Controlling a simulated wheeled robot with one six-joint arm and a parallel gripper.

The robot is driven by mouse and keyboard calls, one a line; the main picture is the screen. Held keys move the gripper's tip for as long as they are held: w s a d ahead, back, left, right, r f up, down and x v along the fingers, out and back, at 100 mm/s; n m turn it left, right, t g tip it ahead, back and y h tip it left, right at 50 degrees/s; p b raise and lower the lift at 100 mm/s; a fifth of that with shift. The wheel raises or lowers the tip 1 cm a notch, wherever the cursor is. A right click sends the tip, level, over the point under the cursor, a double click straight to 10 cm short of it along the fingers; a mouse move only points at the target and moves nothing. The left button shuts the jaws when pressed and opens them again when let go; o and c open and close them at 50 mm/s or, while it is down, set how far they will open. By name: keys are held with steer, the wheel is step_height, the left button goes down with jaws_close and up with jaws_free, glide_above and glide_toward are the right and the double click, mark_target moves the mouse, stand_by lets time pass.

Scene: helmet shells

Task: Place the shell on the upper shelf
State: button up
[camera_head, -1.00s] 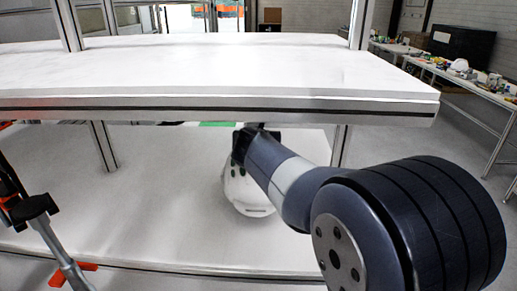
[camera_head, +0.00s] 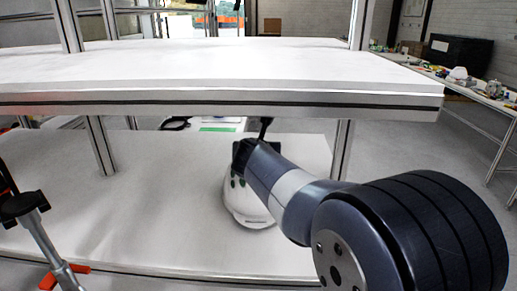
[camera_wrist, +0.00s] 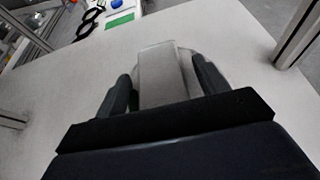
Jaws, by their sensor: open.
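The white helmet shell (camera_head: 243,205) sits on the lower shelf (camera_head: 150,215), partly hidden behind my arm in the head view. In the wrist view the shell (camera_wrist: 163,75) shows as a pale, blurred shape between and beyond the two dark fingers. My gripper (camera_wrist: 160,88) is open, with one finger on each side of part of the shell. Whether the fingers touch it I cannot tell. The upper shelf (camera_head: 200,68) is white and its visible top is bare. It lies above the shell and my gripper.
The upper shelf's front edge (camera_head: 220,103) overhangs my arm. Metal posts (camera_head: 341,150) stand at the shelf's sides. Behind the lower shelf lie a green item (camera_head: 218,129) and a black looped item (camera_head: 175,123). A side table with clutter (camera_head: 480,88) stands at right.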

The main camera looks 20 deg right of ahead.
steer(key=shift+r, duration=0.25)
steer(key=p+v, duration=0.1)
steer(key=v, duration=1.1)
